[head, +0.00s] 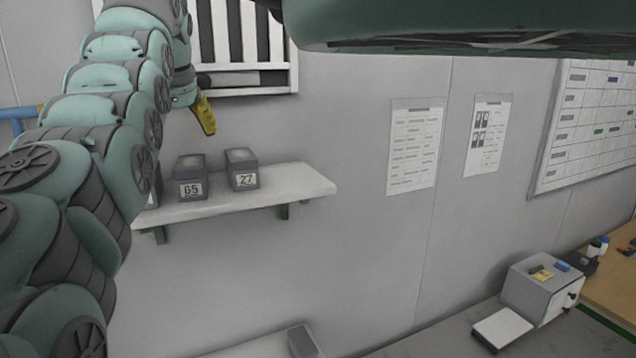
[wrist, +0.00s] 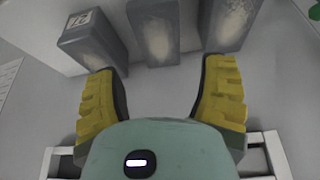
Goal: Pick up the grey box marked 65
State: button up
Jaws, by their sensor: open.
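The grey box marked 65 (head: 190,180) stands on the white wall shelf, left of the grey box marked 27 (head: 242,170). My gripper (head: 206,118) is above and behind the boxes near the wall in the head view, with one yellow finger clearly visible. In the wrist view my gripper (wrist: 160,78) is open and empty, its yellow fingers wide apart. A middle box (wrist: 153,30) lies ahead of the gap between them, apart from both; its number is not readable there. A box with a partly seen label (wrist: 92,42) is at the left.
A third box (wrist: 228,22) stands at the right in the wrist view; my arm mostly hides it in the head view. The white shelf (head: 300,184) has free room at its right end. A slatted white rack (head: 290,45) is on the wall above.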

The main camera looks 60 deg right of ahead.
aim_at(190, 162)
jog(key=shift+s+b+x, duration=0.25)
jog(key=shift+b+x, duration=0.05)
jog(key=shift+x, duration=2.7)
jog(key=shift+w+d+f+p, duration=0.15)
jog(key=shift+d+p, duration=0.1)
jog(key=shift+p, duration=0.7)
jog(key=shift+p+x, duration=0.8)
jog(key=shift+p, duration=0.15)
jog(key=shift+a+f, duration=0.1)
jog(key=shift+f, duration=0.1)
jog(key=shift+w+a+f+b, duration=0.15)
jog(key=shift+f+b, duration=0.15)
jog(key=shift+b, duration=0.4)
jog(key=shift+c, duration=0.3)
jog(key=c, duration=0.9)
